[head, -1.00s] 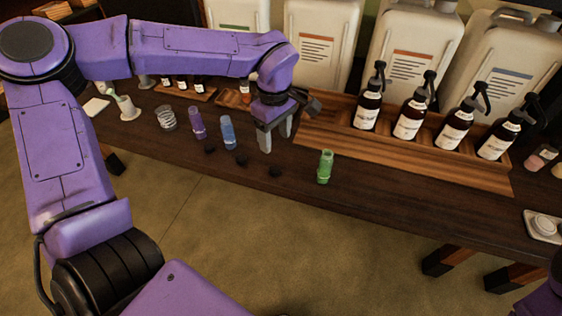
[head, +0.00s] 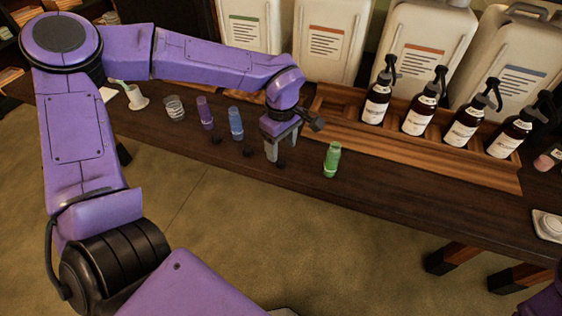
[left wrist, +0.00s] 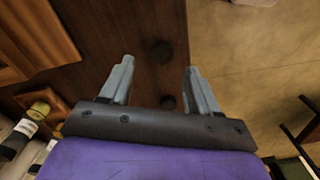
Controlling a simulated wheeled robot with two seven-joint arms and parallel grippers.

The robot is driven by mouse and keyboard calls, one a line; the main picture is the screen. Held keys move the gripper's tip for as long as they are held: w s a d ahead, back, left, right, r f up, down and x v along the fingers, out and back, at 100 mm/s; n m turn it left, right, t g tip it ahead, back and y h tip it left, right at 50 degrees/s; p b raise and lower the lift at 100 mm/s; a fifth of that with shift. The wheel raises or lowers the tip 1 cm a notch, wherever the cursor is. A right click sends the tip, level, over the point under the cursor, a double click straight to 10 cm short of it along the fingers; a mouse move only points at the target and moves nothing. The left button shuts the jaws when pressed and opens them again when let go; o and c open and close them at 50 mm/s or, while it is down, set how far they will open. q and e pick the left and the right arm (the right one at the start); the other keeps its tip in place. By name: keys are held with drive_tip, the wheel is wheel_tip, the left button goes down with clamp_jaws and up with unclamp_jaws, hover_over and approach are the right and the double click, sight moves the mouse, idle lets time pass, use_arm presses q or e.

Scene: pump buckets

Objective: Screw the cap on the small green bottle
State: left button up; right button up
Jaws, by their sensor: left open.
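The small green bottle (head: 332,160) stands upright near the table's front edge, right of my left gripper. Three small black caps lie in a row: one (head: 216,139) by the purple bottle, one (head: 248,152) by the blue bottle, and one (head: 281,163) nearest the green bottle. My left gripper (head: 281,150) points down, open and empty, close above that last cap. The left wrist view shows the open left gripper (left wrist: 159,68) with one dark cap (left wrist: 160,52) around the fingertips and another (left wrist: 168,103) between the fingers. My right gripper is out of view.
A purple bottle (head: 205,113) and a blue bottle (head: 236,123) stand left of my gripper. A clear glass (head: 174,107) is farther left. A wooden tray (head: 430,152) with several brown pump bottles stands behind the green bottle. Large white canisters (head: 425,60) line the back.

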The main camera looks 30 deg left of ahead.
sight(280, 161)
use_arm(q)
wheel_tip(280, 161, down, 4)
drive_tip(key=shift+s+a+f, duration=0.1)
drive_tip(key=shift+a+f, duration=0.05)
drive_tip(key=shift+f, duration=0.05)
drive_tip(key=c, duration=1.1)
